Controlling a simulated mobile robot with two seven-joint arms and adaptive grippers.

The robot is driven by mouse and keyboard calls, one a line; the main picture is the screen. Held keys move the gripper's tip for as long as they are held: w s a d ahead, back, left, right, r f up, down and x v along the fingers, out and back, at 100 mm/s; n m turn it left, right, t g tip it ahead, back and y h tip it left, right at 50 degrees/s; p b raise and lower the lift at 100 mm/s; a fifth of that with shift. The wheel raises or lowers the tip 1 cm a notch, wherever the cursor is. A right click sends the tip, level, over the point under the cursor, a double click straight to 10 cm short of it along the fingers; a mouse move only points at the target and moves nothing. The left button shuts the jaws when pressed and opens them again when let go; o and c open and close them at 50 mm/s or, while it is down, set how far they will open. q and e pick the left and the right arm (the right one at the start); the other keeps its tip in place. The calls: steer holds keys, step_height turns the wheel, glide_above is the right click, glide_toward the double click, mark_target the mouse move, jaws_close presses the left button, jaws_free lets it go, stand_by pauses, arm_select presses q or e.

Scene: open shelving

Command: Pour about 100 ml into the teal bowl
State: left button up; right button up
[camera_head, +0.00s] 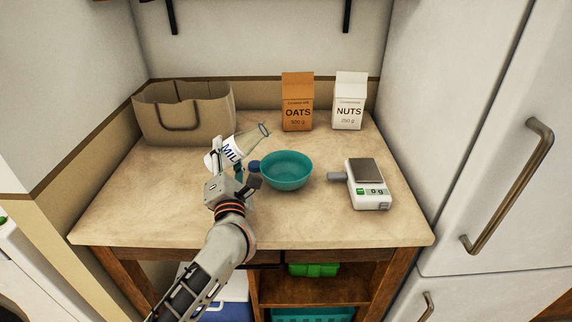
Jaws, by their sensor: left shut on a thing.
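The teal bowl (287,172) stands upright near the middle of the counter; no contents show inside it. My left gripper (237,182) is just left of the bowl, shut on a clear milk bottle (249,140) with a white MILK label. The bottle leans, its open mouth pointing up and right, above and behind the bowl's left rim. My gripper hides its lower part. I cannot tell how much milk is inside, and no stream shows. A small blue cap-like thing (254,165) shows beside the gripper. My right gripper is out of view.
A white kitchen scale (370,199) reading 0 g stands right of the bowl, with a small grey piece (337,177) at its left. An oats carton (297,102), a nuts carton (349,101) and a beige bag (184,112) stand at the back. The front right counter is clear.

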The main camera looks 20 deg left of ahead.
arm_select(q)
steer(key=shift+s+a+r+m+p, duration=0.15)
steer(key=shift+r+m+p, duration=0.2)
steer(key=shift+r, duration=0.45)
steer(key=shift+a+r+m, duration=0.1)
steer(key=shift+a+m, duration=0.05)
steer(key=shift+m, duration=0.3)
steer(key=shift+a+f+m+h, duration=0.25)
steer(key=shift+f+m, duration=0.25)
steer(key=shift+m, duration=0.3)
steer(key=shift+m+t, duration=0.3)
steer(key=shift+t, duration=0.1)
steer(key=shift+d+r+m+h+p, duration=0.2)
steer(key=shift+r+m+p, duration=0.1)
steer(key=shift+r+p, duration=0.15)
steer(key=shift+d+r+m+h+p, duration=0.15)
steer(key=shift+r+m+p, duration=0.15)
steer(key=shift+p, duration=0.25)
steer(key=shift+d+f+m, duration=0.1)
steer(key=shift+f+m, duration=0.05)
steer(key=shift+m, duration=0.15)
steer(key=shift+d+f+p, duration=0.15)
steer(key=shift+f+p, duration=0.05)
steer(key=shift+p, duration=0.1)
steer(key=shift+f+m, duration=0.1)
steer(key=shift+m, duration=0.3)
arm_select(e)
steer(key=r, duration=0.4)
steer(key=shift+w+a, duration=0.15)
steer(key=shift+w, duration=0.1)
